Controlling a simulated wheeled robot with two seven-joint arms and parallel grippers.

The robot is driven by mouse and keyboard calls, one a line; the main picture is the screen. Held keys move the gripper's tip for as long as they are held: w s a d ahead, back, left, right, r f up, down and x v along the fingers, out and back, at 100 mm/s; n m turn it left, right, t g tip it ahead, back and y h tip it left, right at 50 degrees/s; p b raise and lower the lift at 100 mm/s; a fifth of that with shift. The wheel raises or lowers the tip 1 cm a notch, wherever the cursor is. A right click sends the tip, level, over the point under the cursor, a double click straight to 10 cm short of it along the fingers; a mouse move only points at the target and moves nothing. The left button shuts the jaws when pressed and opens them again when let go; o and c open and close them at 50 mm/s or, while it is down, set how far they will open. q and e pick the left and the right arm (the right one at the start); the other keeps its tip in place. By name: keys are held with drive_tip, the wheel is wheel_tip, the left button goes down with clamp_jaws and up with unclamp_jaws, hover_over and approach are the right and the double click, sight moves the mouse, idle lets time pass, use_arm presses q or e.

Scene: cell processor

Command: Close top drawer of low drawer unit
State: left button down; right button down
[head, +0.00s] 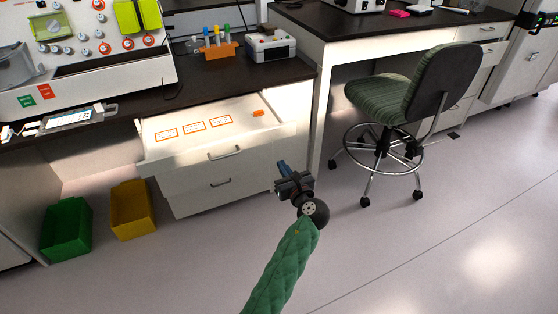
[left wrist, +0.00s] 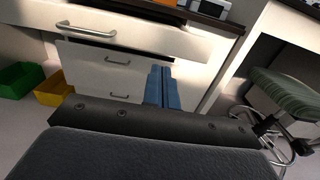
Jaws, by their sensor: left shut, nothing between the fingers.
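The low drawer unit (head: 222,192) is white and stands under the dark bench. Its top drawer (head: 276,132) is pulled out, showing orange-framed labels and a small orange item inside. The drawer's front carries a metal handle (head: 225,152), which also shows in the left wrist view (left wrist: 85,31). The drawers below look shut. My right gripper is not in view.
A green bin (head: 67,230) and a yellow bin (head: 133,208) stand on the floor left of the unit. A green wheeled chair (head: 382,98) stands to the right. The bench top holds a cell processor (head: 90,65) and a tube rack (head: 218,50). The front floor is clear.

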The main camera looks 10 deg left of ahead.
sight(264, 138)
use_arm(q)
drive_tip(key=x, duration=1.3)
drive_tip(key=shift+w+a, duration=0.25)
